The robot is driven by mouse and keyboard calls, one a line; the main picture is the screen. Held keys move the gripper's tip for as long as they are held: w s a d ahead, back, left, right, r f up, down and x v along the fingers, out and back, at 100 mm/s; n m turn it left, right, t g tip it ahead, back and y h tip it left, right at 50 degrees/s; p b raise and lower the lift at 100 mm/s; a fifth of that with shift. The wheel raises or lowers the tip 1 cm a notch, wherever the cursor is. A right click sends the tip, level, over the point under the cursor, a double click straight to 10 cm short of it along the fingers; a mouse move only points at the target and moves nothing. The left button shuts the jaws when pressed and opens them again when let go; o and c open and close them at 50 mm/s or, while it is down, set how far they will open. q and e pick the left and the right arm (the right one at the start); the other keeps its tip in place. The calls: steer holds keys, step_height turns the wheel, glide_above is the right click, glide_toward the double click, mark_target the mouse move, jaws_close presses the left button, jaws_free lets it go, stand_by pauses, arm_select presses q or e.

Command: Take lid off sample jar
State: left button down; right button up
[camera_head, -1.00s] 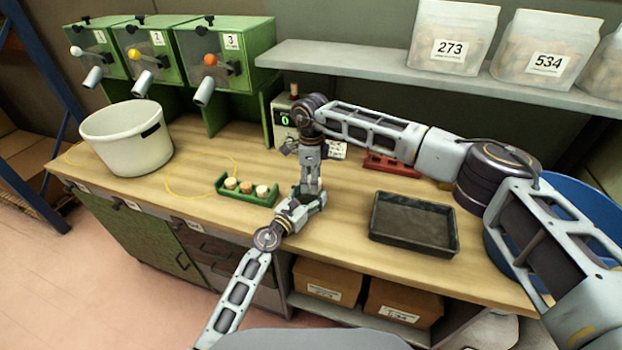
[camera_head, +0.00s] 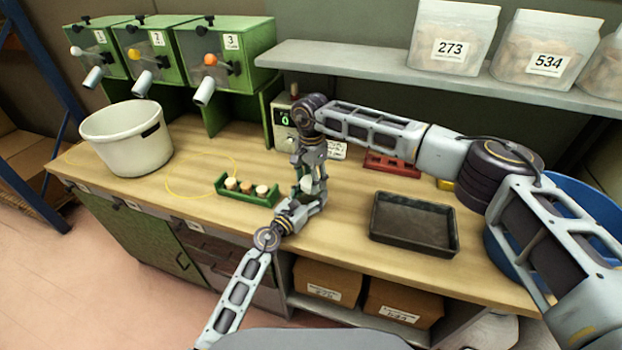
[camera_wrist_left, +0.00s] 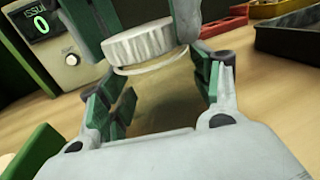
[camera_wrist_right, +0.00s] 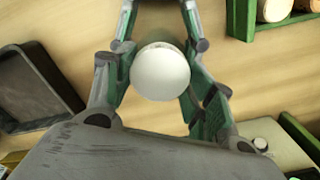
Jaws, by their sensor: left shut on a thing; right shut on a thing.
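The sample jar (camera_wrist_left: 160,100), pale and see-through, is upright between the green-padded fingers of my left gripper (camera_wrist_left: 160,102), which is shut on it. The white ridged lid (camera_wrist_left: 140,46) is over the jar mouth, slightly tilted. A narrow gap shows between the lid and the jar's rim (camera_wrist_left: 152,68). My right gripper (camera_wrist_right: 158,78) comes from above and is shut on the lid, which shows as a white disc in the right wrist view (camera_wrist_right: 160,71). In the head view the grippers meet over the bench and mostly hide the jar.
A black tray (camera_head: 413,248) lies to the right. A green rack (camera_head: 247,198) with several corks stands just left of the grippers. A white tub (camera_head: 128,160) is at left, a counter device (camera_head: 284,120) behind. A shelf (camera_head: 400,78) overhangs the back. A blue bin (camera_head: 580,190) is at right.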

mark_target(311, 181)
steer(key=n, duration=0.5)
steer(key=shift+w+d, duration=0.1)
steer(key=n, duration=0.5)
steer(key=shift+n, duration=0.4)
steer(key=shift+r, duration=1.2)
stand_by(0.8)
steer(key=shift+r, duration=1.95)
arm_select(q)
steer(key=shift+c, duration=1.2)
jaws_free()
